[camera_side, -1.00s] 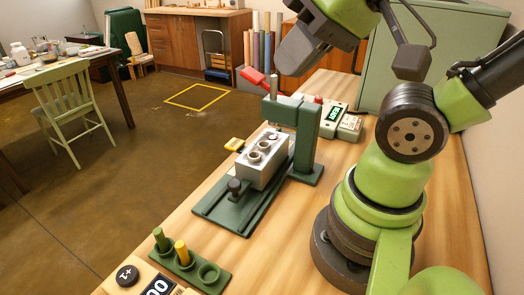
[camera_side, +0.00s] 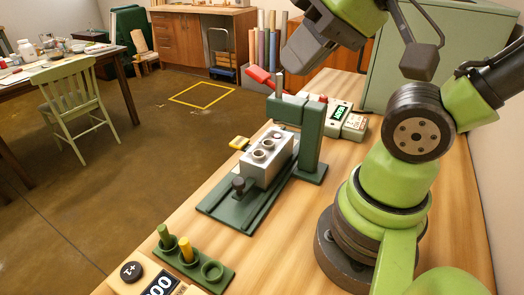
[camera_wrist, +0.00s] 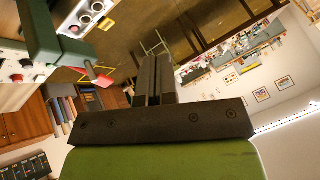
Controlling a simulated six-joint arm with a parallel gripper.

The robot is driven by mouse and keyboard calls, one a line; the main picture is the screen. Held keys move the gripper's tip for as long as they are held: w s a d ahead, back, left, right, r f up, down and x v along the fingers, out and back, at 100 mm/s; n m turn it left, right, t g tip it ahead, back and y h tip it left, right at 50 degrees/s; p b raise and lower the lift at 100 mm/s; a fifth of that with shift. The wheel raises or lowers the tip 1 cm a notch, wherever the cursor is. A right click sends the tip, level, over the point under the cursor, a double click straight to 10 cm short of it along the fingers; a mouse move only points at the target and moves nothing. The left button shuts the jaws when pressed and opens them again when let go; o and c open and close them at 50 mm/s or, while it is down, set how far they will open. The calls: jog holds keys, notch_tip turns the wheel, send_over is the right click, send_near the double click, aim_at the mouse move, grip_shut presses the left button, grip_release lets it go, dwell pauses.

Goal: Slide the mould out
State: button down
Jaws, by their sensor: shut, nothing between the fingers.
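The mould (camera_side: 266,170) is a silver block with round holes in its top. It sits upright on the rails of the green press base (camera_side: 222,208), its far end close to or under the press head (camera_side: 287,108); I cannot tell which. A dark knob (camera_side: 239,187) stands at its near end. The mould also shows at the top left of the wrist view (camera_wrist: 92,17). My gripper (camera_side: 284,66) is above and behind the press, apart from the mould. In the wrist view my gripper's fingers (camera_wrist: 155,62) are together and empty.
A red lever (camera_side: 259,76) sticks out left of the press head, near my gripper. A console with a green display (camera_side: 342,113) stands behind the press. A green rack (camera_side: 205,262) with a yellow stick stands near the front. The table's left edge is close to the press.

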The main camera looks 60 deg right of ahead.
jog(key=c, duration=1.2)
grip_release()
jog(key=shift+w+f, duration=0.1)
jog(key=shift+w, duration=0.15)
jog(key=shift+c, duration=0.2)
jog(key=o, duration=0.4)
jog(key=w+f+n+g, duration=0.1)
jog(key=w+n, duration=0.1)
jog(key=w+f+n+g, duration=0.1)
jog(key=w+f+n, duration=0.1)
jog(key=w+f+n+g+h, duration=0.1)
jog(key=w, duration=0.1)
jog(key=shift+w+d+f+n+g, duration=0.1)
jog(key=shift+d+f+n+g, duration=0.2)
jog(key=shift+d+f+n, duration=0.1)
jog(key=n+g+h, duration=0.1)
jog(key=n+g, duration=0.2)
jog(key=n, duration=0.4)
send_over(238, 181)
notch_tip(238, 181, down, 10)
jog(key=shift+g, duration=0.3)
notch_tip(238, 181, down, 10)
jog(key=shift+f, duration=0.25)
jog(key=shift+c, duration=0.3)
